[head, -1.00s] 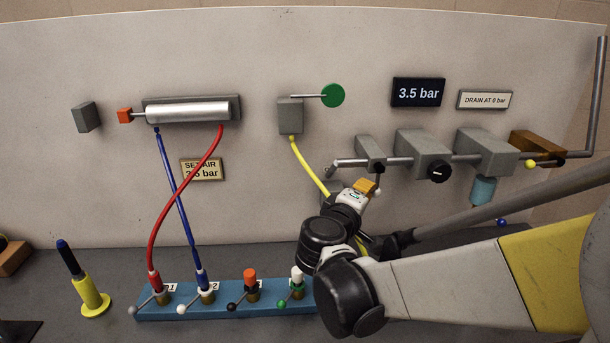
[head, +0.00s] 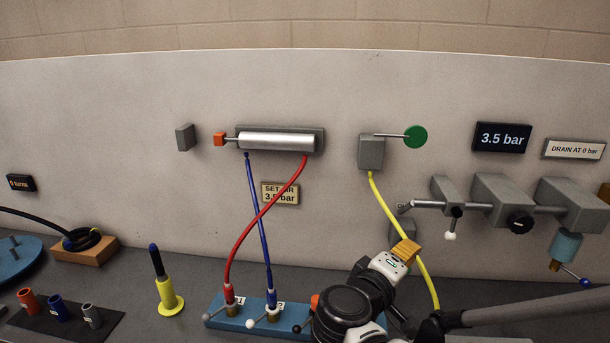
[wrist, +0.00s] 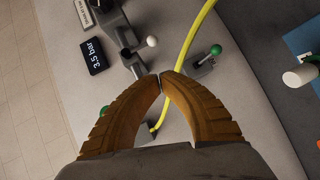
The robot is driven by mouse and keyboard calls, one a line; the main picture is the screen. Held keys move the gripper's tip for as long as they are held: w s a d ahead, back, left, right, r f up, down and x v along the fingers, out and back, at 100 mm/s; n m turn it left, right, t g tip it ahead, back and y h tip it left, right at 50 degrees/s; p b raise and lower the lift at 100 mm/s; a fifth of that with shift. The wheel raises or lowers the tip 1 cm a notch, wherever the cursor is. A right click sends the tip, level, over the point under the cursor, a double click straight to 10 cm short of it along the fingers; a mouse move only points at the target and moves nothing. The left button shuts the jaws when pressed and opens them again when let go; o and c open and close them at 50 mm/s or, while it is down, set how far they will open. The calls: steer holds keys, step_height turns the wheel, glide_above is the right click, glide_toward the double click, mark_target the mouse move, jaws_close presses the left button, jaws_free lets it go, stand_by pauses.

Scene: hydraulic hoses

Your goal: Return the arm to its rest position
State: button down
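My arm (head: 350,305) is folded low at the bottom right of the head view, in front of the bench and panel. My gripper (head: 405,251) points up toward the panel, its orange-brown fingers in front of the yellow hose (head: 386,205). In the wrist view, the curved ribbed fingers of my gripper (wrist: 160,76) meet at their tips, with nothing seen between them. The yellow hose (wrist: 192,45) passes beyond the fingertips there, apparently apart from them. The arm covers the right part of the blue manifold (head: 237,324).
Red (head: 262,222) and blue (head: 258,205) hoses hang from the cylinder (head: 275,141) to the manifold. A pipe with grey blocks (head: 502,196) and a small white-knobbed lever (head: 450,236) stands right of my gripper. A yellow stand (head: 169,297) is at left. The panel reads 3.5 bar (head: 502,138).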

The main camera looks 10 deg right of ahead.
steer(key=s+a+f+m+g+y, duration=0.2)
steer(key=s+f+m+g+y, duration=0.1)
steer(key=s+f+y, duration=0.35)
steer(key=s+a+m+y, duration=0.2)
steer(key=s+a+y, duration=0.3)
steer(key=a, duration=0.2)
steer(key=shift+a+f+m, duration=0.25)
steer(key=shift+f+m, duration=0.05)
steer(key=shift+f, duration=0.1)
steer(key=shift+y, duration=0.25)
